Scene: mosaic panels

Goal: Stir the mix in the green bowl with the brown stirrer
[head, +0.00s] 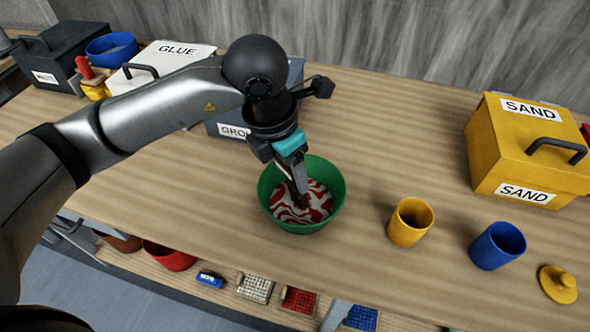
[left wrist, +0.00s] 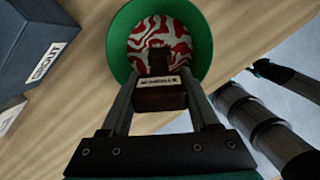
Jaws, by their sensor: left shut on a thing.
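The green bowl (head: 337,198) stands on the wooden worktop in the middle of the head view. It holds a red and white swirled mix (head: 318,205), with both colours still in distinct streaks. My left gripper (head: 293,165) is over the bowl, pointing down, and is shut on the brown stirrer (left wrist: 160,98). In the left wrist view the stirrer sits between the two fingers, with its lower end over or in the mix; its tip is hard to make out. The green bowl (left wrist: 121,45) also shows there. My right gripper is not in view.
A yellow cup (head: 410,222), a blue cup (head: 497,246) and a yellow lid (head: 557,284) stand right of the bowl. A yellow SAND box (head: 500,150) is at the right. A grey-blue labelled box (head: 222,125) stands behind the bowl, and a white GLUE box (head: 165,58) further left.

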